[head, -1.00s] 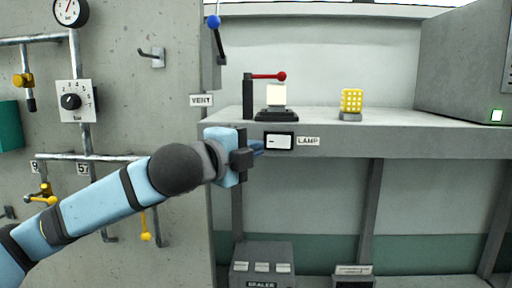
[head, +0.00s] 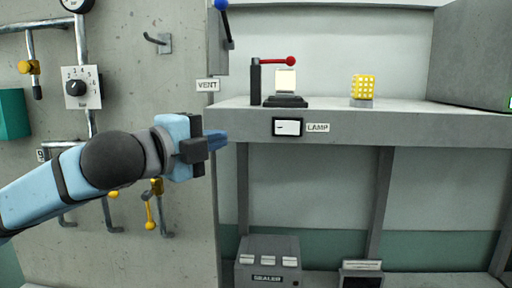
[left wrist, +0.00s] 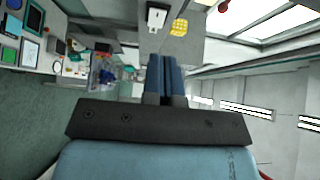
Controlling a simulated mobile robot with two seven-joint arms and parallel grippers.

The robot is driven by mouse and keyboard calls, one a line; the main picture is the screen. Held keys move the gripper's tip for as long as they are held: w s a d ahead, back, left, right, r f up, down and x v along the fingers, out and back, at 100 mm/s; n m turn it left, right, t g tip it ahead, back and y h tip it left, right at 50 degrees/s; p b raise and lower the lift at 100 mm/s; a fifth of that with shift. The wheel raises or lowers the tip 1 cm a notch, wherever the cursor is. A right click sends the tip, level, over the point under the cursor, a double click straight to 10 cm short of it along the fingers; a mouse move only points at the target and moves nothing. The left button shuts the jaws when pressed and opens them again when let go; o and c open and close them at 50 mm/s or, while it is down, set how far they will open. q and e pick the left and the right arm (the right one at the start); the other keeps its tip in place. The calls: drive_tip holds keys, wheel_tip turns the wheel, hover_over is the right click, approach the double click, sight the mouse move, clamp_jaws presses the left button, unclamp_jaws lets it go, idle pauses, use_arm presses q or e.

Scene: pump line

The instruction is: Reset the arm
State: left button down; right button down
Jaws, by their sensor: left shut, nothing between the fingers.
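My left gripper (head: 217,140) is shut and empty, in front of the wall's edge, left of the lamp switch and a little below it. Its closed blue fingers also show in the left wrist view (left wrist: 165,78). The white lamp switch (head: 287,127) sits on the shelf's front edge beside the LAMP label (head: 318,128). The switch also shows in the left wrist view (left wrist: 157,18). The fingers are apart from it. My right gripper is not in view.
The shelf (head: 410,125) carries a red-handled press (head: 272,85) and a yellow block (head: 363,88). A blue-knobbed lever (head: 222,20) hangs above the VENT label (head: 207,86). A dial box (head: 82,87) and pipes with yellow valves are at left. The sealer box (head: 267,262) stands below.

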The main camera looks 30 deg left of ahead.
use_arm(q)
drive_tip(key=shift+d, duration=0.1)
drive_tip(key=w+d+f+n+g+h, duration=0.1)
drive_tip(key=w+d+f+n, duration=0.15)
drive_tip(key=f, duration=0.85)
drive_tip(key=w+d+f+n+g, duration=0.1)
drive_tip(key=w+d+f+n, duration=0.15)
drive_tip(key=f, duration=0.75)
drive_tip(key=w+d+f+n+g+h, duration=0.1)
drive_tip(key=w+d+f+n, duration=0.15)
drive_tip(key=f, duration=0.85)
drive_tip(key=s+f+n+g+y, duration=0.1)
drive_tip(key=s+f+n, duration=0.3)
drive_tip(key=f, duration=0.6)
drive_tip(key=s+f+n+g+y, duration=0.1)
drive_tip(key=s+f+n, duration=0.2)
drive_tip(key=s+f, duration=0.5)
drive_tip(key=s+d+f+n+g+y, duration=0.1)
drive_tip(key=s+f+n, duration=0.2)
drive_tip(key=s+f, duration=0.8)
wheel_tip(320, 180, down, 4)
drive_tip(key=shift+s+d+f+n+y, duration=0.1)
drive_tip(key=shift+s+d+n+y, duration=0.2)
drive_tip(key=shift+n+y, duration=0.1)
